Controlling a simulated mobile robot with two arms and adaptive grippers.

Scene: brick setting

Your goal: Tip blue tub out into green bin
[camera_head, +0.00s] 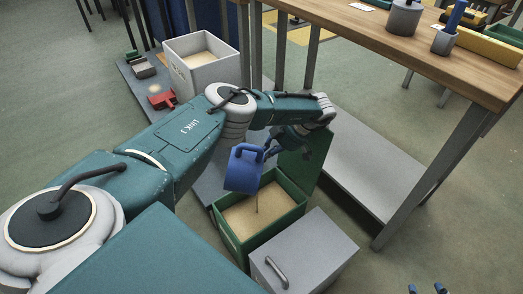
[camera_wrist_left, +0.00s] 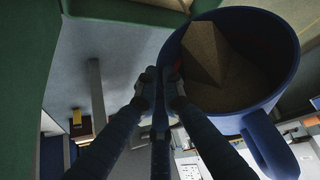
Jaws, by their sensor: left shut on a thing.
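The blue tub (camera_head: 243,172) hangs tilted above the green bin (camera_head: 228,233), with its handle toward the upper left in the head view. My left gripper (camera_head: 271,152) is shut on the tub's side; exactly where the fingers grip is unclear. In the left wrist view the fingers (camera_wrist_left: 160,88) meet the edge of the tub (camera_wrist_left: 285,75), which has brown granular stuff (camera_wrist_left: 215,65) inside. Pale tan material (camera_head: 255,222) covers the bin's floor. My right gripper (camera_head: 426,289) shows only two fingertips, apart, at the bottom edge.
A grey box with a handle (camera_head: 305,255) stands right in front of the bin. A wooden-topped table (camera_head: 430,50) with a lower shelf (camera_head: 370,150) stands right and behind. A white box (camera_head: 215,72) and red item (camera_head: 161,100) lie behind my left arm.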

